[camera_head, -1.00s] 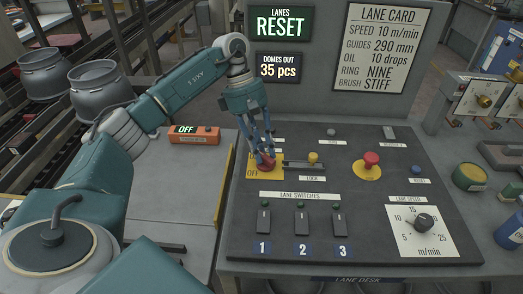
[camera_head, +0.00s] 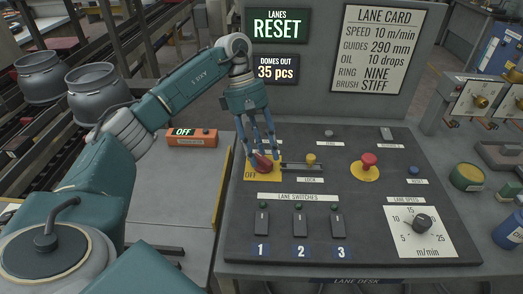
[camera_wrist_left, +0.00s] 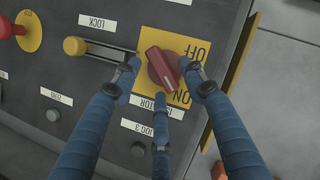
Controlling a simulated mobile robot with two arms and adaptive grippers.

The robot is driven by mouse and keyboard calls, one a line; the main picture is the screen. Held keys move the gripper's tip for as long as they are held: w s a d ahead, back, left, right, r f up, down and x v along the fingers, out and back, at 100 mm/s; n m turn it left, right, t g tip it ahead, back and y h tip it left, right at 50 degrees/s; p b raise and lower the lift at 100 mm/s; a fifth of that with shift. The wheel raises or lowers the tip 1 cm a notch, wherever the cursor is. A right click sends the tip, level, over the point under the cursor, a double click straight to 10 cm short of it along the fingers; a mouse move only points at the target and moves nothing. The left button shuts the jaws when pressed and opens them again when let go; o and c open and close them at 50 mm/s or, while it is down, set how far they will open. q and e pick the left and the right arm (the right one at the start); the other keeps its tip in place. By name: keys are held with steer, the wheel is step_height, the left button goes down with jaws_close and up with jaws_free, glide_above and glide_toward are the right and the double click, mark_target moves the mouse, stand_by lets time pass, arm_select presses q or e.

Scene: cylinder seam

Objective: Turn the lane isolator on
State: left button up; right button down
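The lane isolator is a red rotary knob (camera_head: 262,163) on a yellow plate (camera_head: 249,176) at the desk panel's upper left. In the left wrist view the knob (camera_wrist_left: 160,68) stands between my fingers, its marked end pointing toward the ON lettering; OFF is at the plate's other corner. My left gripper (camera_head: 262,157) is over the knob, its three blue fingers spread around it. In the left wrist view the gripper (camera_wrist_left: 163,85) shows small gaps beside the knob. In the head view a finger hides the ON lettering. My right gripper is out of view.
A yellow lock slider (camera_head: 311,159) is close to the right of the isolator. A red mushroom button (camera_head: 369,160) stands farther right. Lane switches (camera_head: 300,222) and a speed dial (camera_head: 421,222) are nearer the front. The display (camera_head: 277,24) reads RESET; an orange box (camera_head: 190,140) reads OFF.

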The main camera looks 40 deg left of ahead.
arm_select(q)
steer(key=shift+a+r, duration=0.15)
steer(key=v, duration=1.1)
steer(key=shift+r, duration=0.35)
